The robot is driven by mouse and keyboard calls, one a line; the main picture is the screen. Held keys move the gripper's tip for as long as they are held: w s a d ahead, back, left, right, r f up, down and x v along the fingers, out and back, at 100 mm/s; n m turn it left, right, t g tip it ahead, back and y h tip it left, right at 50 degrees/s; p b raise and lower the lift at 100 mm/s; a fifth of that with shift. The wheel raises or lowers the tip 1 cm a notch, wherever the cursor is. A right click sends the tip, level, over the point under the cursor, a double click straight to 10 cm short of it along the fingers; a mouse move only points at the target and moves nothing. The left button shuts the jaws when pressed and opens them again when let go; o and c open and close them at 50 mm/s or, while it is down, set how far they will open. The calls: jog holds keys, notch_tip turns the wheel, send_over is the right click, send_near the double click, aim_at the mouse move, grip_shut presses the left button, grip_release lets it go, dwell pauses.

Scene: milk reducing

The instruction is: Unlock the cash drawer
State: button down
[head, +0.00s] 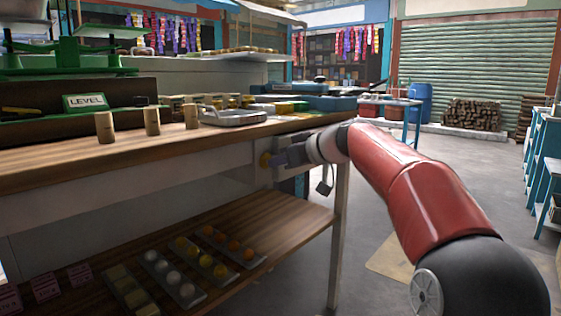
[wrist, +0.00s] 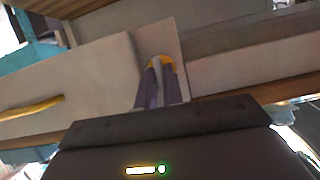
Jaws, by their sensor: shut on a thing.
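The cash drawer is a pale box front under the counter's right end; its panel (wrist: 95,70) shows in the wrist view with a yellow bar handle (wrist: 30,107). A small yellow key or knob (wrist: 160,60) sits at the pale plate to the right of the handle. My gripper (wrist: 160,75) is shut on this yellow piece, its two grey fingers either side of it. In the head view my gripper (head: 276,158) reaches in from the right to the yellow piece (head: 265,160). Whether the piece sits in a lock is hidden by the fingers.
The wooden counter (head: 150,145) carries several small cylinders, a metal tray (head: 233,117) and a green scale (head: 70,55). A lower shelf (head: 290,215) holds trays of balls. A counter leg (head: 338,235) stands below my arm.

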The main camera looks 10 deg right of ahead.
jog(key=shift+w+d+f+m+g+y+p, duration=0.1)
jog(key=shift+f+m+g+y+p, duration=0.1)
jog(key=shift+m+y, duration=1.5)
jog(key=shift+w+d+f+m+g+y+p, duration=0.15)
jog(key=shift+m+y, duration=0.55)
jog(key=shift+m, duration=1.95)
jog(key=shift+d+f+m+g+y+p, duration=0.2)
jog(key=shift+m+y, duration=1)
jog(key=shift+m, duration=0.95)
jog(key=shift+a, duration=0.1)
jog(key=c, duration=1.8)
grip_release()
jog(key=shift+c, duration=0.2)
jog(key=shift+g, duration=0.25)
